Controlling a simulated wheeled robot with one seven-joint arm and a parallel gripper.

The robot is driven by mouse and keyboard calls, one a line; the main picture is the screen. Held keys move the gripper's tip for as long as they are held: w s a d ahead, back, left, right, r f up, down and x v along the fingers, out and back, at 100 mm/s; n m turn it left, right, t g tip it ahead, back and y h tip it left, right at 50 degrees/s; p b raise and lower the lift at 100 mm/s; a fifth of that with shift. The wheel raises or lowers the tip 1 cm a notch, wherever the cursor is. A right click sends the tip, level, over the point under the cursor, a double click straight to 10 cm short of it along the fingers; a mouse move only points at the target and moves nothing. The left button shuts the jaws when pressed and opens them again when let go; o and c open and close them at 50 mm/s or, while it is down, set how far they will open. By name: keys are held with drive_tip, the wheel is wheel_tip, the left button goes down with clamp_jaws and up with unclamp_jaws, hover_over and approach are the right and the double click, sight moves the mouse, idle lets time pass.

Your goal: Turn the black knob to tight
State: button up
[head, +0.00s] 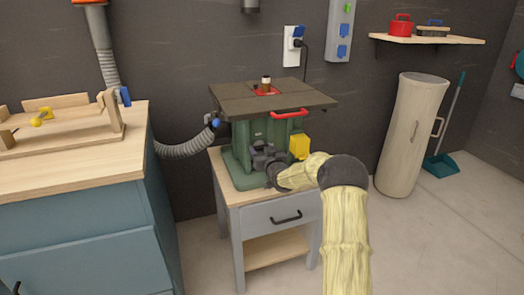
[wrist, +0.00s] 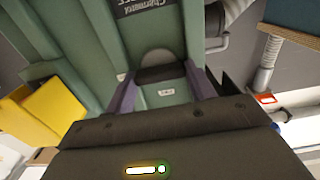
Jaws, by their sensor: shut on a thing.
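The black knob (wrist: 160,73) sits low on the front of a green machine (wrist: 145,38) in the wrist view. My gripper (wrist: 161,78) has one finger on each side of the knob and is shut on it. A small white label shows just below the knob; I cannot read it, and I cannot tell how tight the knob is. In the head view, my gripper (head: 264,158) is against the front of the green machine (head: 243,146), and the knob is hidden behind it.
The machine stands on a grey bench with a drawer (head: 283,215). A yellow box (head: 299,146) is just right of my gripper, and a red handle (head: 289,113) is above it. A grey hose (head: 184,148) runs left to the blue cabinet (head: 85,220).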

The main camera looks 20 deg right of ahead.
drive_tip(key=shift+n, duration=0.3)
drive_tip(key=n+b, duration=0.2)
drive_tip(key=n, duration=0.2)
drive_tip(key=shift+a+f+b, duration=0.1)
drive_tip(key=shift+f+b, duration=0.05)
drive_tip(key=shift+b, duration=0.25)
drive_tip(key=shift+f+n+b, duration=0.15)
drive_tip(key=shift+n+b, duration=4.2)
drive_tip(key=shift+n, duration=2.25)
drive_tip(key=o, duration=1)
drive_tip(key=shift+a, duration=0.1)
drive_tip(key=shift+s, duration=0.1)
